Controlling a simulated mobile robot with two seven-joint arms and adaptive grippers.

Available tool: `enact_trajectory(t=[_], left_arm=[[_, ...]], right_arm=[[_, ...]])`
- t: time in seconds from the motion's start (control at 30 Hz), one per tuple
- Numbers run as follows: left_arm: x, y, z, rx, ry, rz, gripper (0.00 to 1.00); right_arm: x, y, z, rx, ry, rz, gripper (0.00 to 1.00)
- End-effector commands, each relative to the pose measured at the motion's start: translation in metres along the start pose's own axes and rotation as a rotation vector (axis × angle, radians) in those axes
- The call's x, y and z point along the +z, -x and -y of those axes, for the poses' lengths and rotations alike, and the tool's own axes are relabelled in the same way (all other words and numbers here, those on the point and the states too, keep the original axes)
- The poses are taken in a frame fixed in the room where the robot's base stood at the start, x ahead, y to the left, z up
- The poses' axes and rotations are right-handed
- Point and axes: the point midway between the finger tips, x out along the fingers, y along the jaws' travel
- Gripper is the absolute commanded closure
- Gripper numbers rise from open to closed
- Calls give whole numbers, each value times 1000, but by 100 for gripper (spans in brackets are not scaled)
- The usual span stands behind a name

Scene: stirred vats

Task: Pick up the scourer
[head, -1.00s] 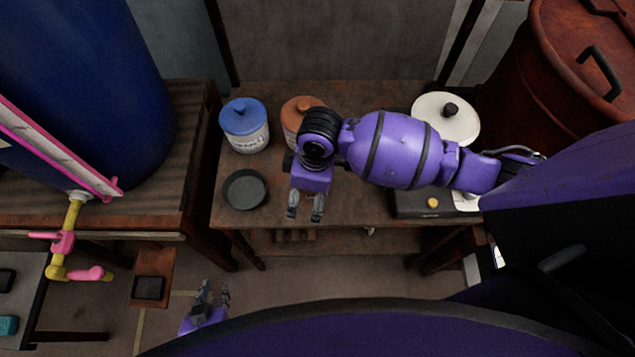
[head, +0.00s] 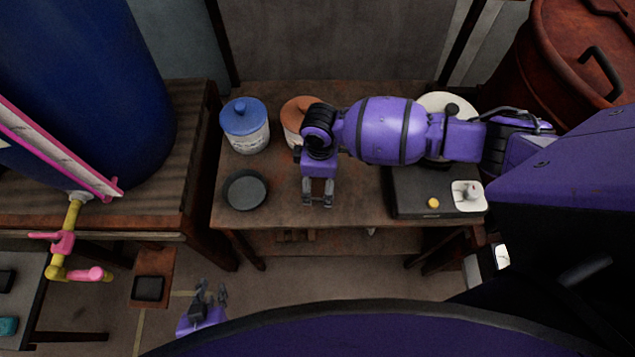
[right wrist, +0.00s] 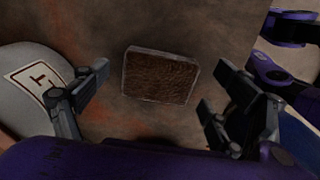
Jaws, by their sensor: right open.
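The scourer (right wrist: 160,76), a flat brown rectangular pad with a paler edge, lies on the worktop in the right wrist view. It sits between and beyond the fingers of my right gripper (right wrist: 152,95), which is open and empty and apart from it. I cannot make the scourer out in the head view, where my right arm covers part of the table. My right gripper (head: 318,202) hangs there over the middle of the table, fingers toward its front edge. My left gripper (head: 213,287) is low in the head view, away from the table, with its fingers apart and empty.
The table (head: 285,208) holds a blue-lidded jar (head: 245,127), an orange-lidded jar (head: 297,118), a dark round dish (head: 245,190) and a black box with a yellow button (head: 410,190). A labelled grey container (right wrist: 28,85) stands left in the wrist view.

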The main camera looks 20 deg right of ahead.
Motion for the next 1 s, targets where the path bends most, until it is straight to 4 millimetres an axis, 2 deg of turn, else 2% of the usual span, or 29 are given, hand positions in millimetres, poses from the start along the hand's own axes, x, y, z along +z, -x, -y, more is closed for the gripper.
enact_trajectory(t=[0.17,0.5,0.77,0.87,1.0], left_arm=[[-1,0,-2,0,7,-2,80],[-2,-1,-4,1,12,-3,80],[-1,0,-3,1,7,-2,80],[-2,0,-1,1,2,-4,80],[-6,1,0,1,-4,-9,80]], right_arm=[[0,0,-1,2,0,0,12],[0,1,-1,2,0,0,55],[0,2,-1,2,0,-1,56],[0,11,-2,3,0,-2,56],[-1,38,-2,7,0,-3,56]])
